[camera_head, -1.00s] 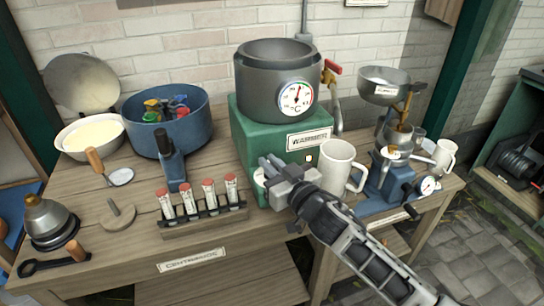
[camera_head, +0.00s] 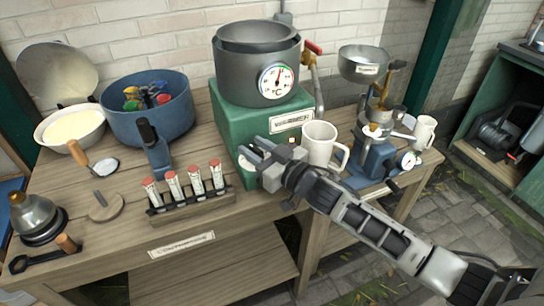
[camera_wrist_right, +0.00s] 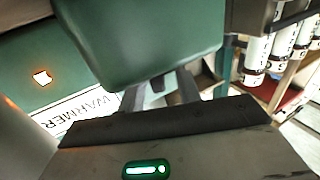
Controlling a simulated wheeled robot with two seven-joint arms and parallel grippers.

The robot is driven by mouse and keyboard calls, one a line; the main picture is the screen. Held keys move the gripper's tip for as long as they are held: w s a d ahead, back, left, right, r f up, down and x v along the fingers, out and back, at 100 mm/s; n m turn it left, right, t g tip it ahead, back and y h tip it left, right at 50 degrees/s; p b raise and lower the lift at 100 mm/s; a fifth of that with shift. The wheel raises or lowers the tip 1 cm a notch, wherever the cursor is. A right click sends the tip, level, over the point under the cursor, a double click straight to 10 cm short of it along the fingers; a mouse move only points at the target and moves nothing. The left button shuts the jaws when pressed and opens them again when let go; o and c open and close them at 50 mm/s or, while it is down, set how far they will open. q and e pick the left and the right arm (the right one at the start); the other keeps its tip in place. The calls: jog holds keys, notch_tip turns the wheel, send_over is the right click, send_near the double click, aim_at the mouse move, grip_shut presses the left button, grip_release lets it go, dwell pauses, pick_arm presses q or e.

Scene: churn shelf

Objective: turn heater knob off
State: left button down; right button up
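The heater is a green box (camera_head: 232,120) marked WARMER (camera_head: 290,121), with a grey pot (camera_head: 250,65) on top. A pale round piece, perhaps the knob's dial (camera_head: 248,172), shows at its front left, partly behind my right gripper (camera_head: 252,152). The knob itself cannot be made out clearly. The right gripper's fingers are apart at the heater's front; contact cannot be told. In the right wrist view a dark green block (camera_wrist_right: 140,40) hides the finger ends (camera_wrist_right: 160,88). The label (camera_wrist_right: 85,108) and a glowing orange light (camera_wrist_right: 42,77) show beside it. My left gripper is out of view.
A rack of red-capped tubes (camera_head: 192,208) stands just left of the right gripper. A blue pot (camera_head: 150,115) and a bowl (camera_head: 70,128) stand at the left.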

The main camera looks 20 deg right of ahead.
jog(key=b+v, duration=0.1)
jog(key=v, duration=1.4)
jog(key=shift+s+b, duration=0.3)
jog(key=shift+d, duration=0.15)
